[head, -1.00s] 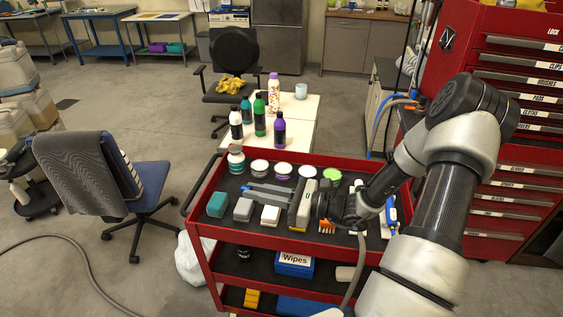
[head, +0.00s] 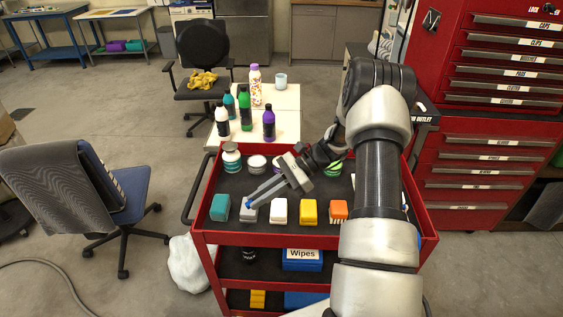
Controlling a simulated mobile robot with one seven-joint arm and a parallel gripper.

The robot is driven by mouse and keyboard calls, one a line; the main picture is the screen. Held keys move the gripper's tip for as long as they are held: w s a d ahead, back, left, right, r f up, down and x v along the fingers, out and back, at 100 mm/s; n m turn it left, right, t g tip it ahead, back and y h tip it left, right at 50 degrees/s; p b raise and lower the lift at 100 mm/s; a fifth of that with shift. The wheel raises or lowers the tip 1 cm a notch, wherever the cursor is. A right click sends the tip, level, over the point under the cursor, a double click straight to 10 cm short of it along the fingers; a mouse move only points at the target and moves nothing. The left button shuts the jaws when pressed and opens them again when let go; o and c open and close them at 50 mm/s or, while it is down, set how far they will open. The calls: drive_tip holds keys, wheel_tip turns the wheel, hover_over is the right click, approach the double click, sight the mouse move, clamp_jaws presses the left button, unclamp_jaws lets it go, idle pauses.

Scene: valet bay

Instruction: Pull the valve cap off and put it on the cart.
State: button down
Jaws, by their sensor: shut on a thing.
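The red cart (head: 213,238) stands in front of me, its dark top tray holding bottles, tubs and coloured blocks. My gripper (head: 249,202) reaches over the cart top from the right, its long grey fingers pointing left and down. The blue-tipped ends are close together and appear just above or behind the grey block. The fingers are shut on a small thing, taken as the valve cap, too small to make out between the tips. I cannot tell whether the tips touch the block or tray.
Teal (head: 220,207), white (head: 279,211), yellow (head: 309,211) and orange (head: 338,210) blocks line the front of the tray. Tubs stand behind. A white table (head: 285,100) with bottles is beyond, a red tool chest (head: 480,150) at right, an office chair (head: 75,195) at left.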

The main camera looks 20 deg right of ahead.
drive_tip(key=w+d+f+n+g+h, duration=0.1)
drive_tip(key=d+f+n+h, duration=0.1)
drive_tip(key=n+h, duration=0.1)
drive_tip(key=w+d+f+n+g+h+b, duration=0.1)
drive_tip(key=w+d+f+n+h, duration=0.1)
drive_tip(key=n+h, duration=0.1)
drive_tip(key=w+d+f+n+g+h, duration=0.1)
drive_tip(key=w+f+n+g+h, duration=0.1)
drive_tip(key=n+h, duration=0.1)
drive_tip(key=shift+d+n+b, duration=0.35)
drive_tip(key=shift+d+n, duration=0.05)
drive_tip(key=shift+n, duration=0.3)
drive_tip(key=w+d+n+t+h, duration=0.1)
drive_tip(key=w+n, duration=0.1)
drive_tip(key=w+d+n+h, duration=0.1)
drive_tip(key=w+d+n, duration=0.1)
drive_tip(key=shift+d+t+h+b, duration=0.3)
drive_tip(key=shift+t+h+b, duration=0.05)
drive_tip(key=shift+t+h, duration=0.05)
drive_tip(key=w+d+r+n+t, duration=0.3)
drive_tip(key=w+n, duration=0.2)
drive_tip(key=w, duration=0.2)
drive_tip(key=shift+h, duration=0.3)
drive_tip(key=shift+w+d+f+b, duration=0.1)
drive_tip(key=shift+f+b, duration=1.55)
drive_tip(key=shift+f, duration=0.8)
drive_tip(key=shift+w+d+f+b, duration=0.1)
drive_tip(key=shift+f+b, duration=1.5)
drive_tip(key=shift+f, duration=0.8)
